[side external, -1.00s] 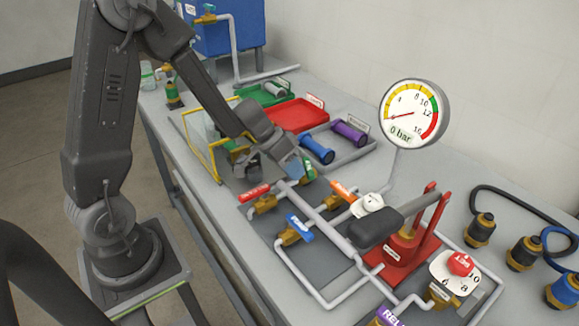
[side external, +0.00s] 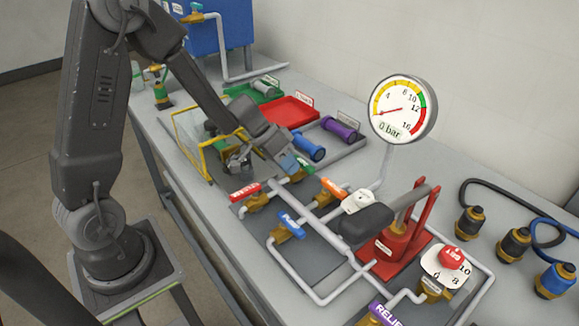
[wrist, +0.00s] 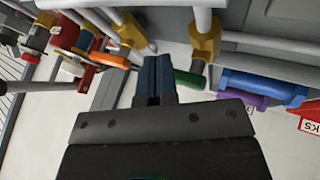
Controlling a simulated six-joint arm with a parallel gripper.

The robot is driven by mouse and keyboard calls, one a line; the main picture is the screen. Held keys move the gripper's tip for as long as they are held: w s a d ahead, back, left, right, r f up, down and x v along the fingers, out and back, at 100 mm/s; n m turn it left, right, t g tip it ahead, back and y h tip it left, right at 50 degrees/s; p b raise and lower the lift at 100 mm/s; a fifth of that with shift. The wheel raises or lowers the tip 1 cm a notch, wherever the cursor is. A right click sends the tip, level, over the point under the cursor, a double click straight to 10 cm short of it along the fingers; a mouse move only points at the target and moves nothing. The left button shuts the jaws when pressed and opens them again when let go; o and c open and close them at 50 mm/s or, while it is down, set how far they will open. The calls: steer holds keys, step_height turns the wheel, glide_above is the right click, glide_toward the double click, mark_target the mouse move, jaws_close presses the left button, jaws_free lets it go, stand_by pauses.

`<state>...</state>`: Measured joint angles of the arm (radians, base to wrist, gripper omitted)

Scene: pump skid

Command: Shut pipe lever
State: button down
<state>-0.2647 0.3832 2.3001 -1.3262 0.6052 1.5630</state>
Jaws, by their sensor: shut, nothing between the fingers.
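A blue lever (side external: 288,226) with a white label on a brass valve sits on the pipework; its label may read "PIPE", but is too small to be sure. A green lever (side external: 307,162) sits at the far end of the pipes, partly hidden behind my fingers. My gripper (side external: 287,163) is shut and empty, its blue fingers low over that far pipe end. In the wrist view the shut fingers (wrist: 153,78) point at the pipes, with the green lever (wrist: 188,78) close to their right side. Whether they touch it I cannot tell.
Red (side external: 245,191), orange (side external: 334,186) and purple (side external: 386,314) levers sit on nearby valves. A red pump (side external: 394,240) with a dark handle stands to the right. The gauge (side external: 403,109) reads about 0 bar. Blue (side external: 309,148) and purple (side external: 341,128) cylinders lie in a grey tray behind.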

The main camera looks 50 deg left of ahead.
steer(key=s+d+r, duration=0.3)
steer(key=s+r, duration=0.1)
steer(key=r, duration=0.4)
steer(key=shift+s+d, duration=0.35)
steer(key=shift+d, duration=0.05)
steer(key=shift+r, duration=0.1)
steer(key=s+r+y, duration=0.3)
steer(key=s+r, duration=0.1)
steer(key=s, duration=0.4)
steer(key=s+d+r+n+t+y, duration=0.1)
steer(key=s+r+y, duration=0.1)
steer(key=s+r, duration=0.3)
steer(key=s, duration=0.3)
steer(key=shift+r+y, duration=0.25)
steer(key=shift+y, duration=0.15)
steer(key=c, duration=1.8)
jaws_free()
steer(key=shift+d, duration=0.1)
steer(key=shift+c, duration=0.2)
